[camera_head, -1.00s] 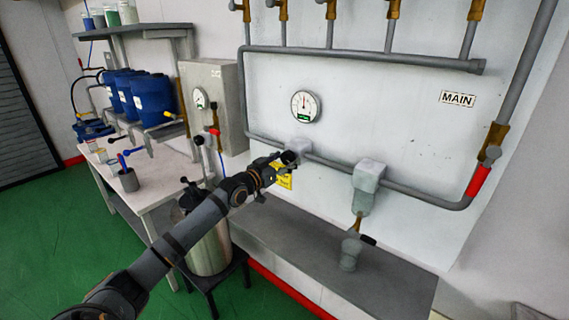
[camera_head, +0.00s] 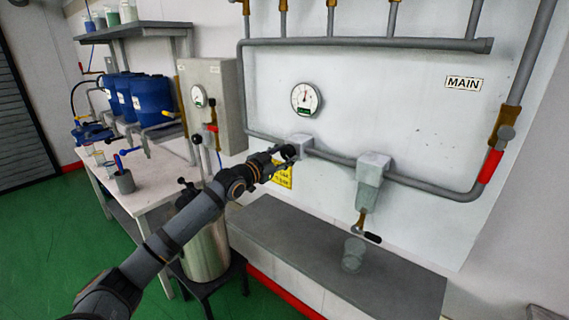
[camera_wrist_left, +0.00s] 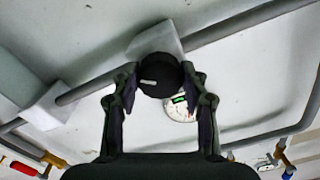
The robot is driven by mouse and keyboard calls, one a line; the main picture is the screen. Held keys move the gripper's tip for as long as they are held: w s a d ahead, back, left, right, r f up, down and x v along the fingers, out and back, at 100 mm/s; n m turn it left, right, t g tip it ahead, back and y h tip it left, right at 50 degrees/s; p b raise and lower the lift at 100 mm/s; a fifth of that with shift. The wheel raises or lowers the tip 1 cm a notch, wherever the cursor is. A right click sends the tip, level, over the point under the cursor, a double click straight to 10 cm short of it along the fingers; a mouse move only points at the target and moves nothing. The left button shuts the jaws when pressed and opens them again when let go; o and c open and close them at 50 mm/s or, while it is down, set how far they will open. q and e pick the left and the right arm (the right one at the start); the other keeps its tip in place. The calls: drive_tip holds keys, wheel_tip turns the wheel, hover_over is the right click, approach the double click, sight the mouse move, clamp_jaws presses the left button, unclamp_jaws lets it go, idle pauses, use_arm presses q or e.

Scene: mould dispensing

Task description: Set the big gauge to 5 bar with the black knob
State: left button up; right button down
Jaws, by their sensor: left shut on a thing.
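The big gauge (camera_head: 306,99) is a round white dial with a green patch at its lower edge, on the white panel above the pipe. Its needle is thin and points roughly upward; I cannot read the value. The black knob (camera_wrist_left: 158,76) sits on a grey regulator block (camera_head: 301,141) just below the gauge and bears a pale mark. My left gripper (camera_head: 285,154) is at the knob, with its two fingers on either side of it, shut on it. In the left wrist view the gauge (camera_wrist_left: 181,107) is partly hidden behind a finger. My right gripper is not in view.
A grey pipe (camera_head: 330,156) runs along the panel to a filter unit (camera_head: 372,170) with a small tap below. A clear cup (camera_head: 353,254) stands on the grey bench (camera_head: 300,240). A smaller gauge (camera_head: 198,96) is on the grey cabinet at left. A steel pot stands under my arm.

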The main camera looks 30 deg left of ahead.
use_arm(q)
drive_tip(key=o, duration=1)
drive_tip(key=shift+o, duration=0.7)
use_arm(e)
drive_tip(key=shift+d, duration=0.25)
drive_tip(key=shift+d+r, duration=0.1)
use_arm(q)
wheel_tip(320, 180, up, 10)
